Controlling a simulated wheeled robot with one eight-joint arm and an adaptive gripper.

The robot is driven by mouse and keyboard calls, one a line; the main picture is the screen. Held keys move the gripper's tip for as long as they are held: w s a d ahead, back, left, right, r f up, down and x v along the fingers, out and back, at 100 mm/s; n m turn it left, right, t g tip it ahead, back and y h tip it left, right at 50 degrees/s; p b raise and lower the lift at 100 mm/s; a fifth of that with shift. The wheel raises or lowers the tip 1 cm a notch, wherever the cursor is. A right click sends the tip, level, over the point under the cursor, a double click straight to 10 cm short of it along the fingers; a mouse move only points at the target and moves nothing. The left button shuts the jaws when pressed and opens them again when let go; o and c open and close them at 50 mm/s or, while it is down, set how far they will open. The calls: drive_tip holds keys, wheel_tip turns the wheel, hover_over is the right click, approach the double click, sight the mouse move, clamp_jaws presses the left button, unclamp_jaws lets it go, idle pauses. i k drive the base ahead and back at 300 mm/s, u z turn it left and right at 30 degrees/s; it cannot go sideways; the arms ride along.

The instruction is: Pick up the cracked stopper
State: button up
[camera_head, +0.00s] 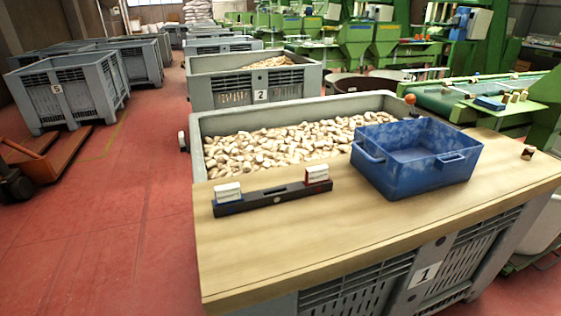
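A small brown and pale piece, perhaps a cork stopper (528,153), sits alone on the wooden board (300,250) near its right end. It is too small to tell whether it is cracked. Many pale stoppers (270,148) fill the grey crate (196,150) behind the board; no crack can be made out on any of them. A few small stopper-like pieces (514,97) stand by the green conveyor at the right. My gripper is not in view.
A blue tub (425,178) with handles stands on the board, apparently empty. Left of it lies a black bar (270,200) with two small white-topped blocks (228,191). The board's front and left are clear. More grey crates (70,95) and green machines (400,45) stand behind.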

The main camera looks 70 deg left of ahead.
sight(247, 164)
drive_tip(key=z, duration=0.05)
drive_tip(key=k, duration=2.6)
drive_tip(key=u, duration=2)
drive_tip(key=i, duration=1)
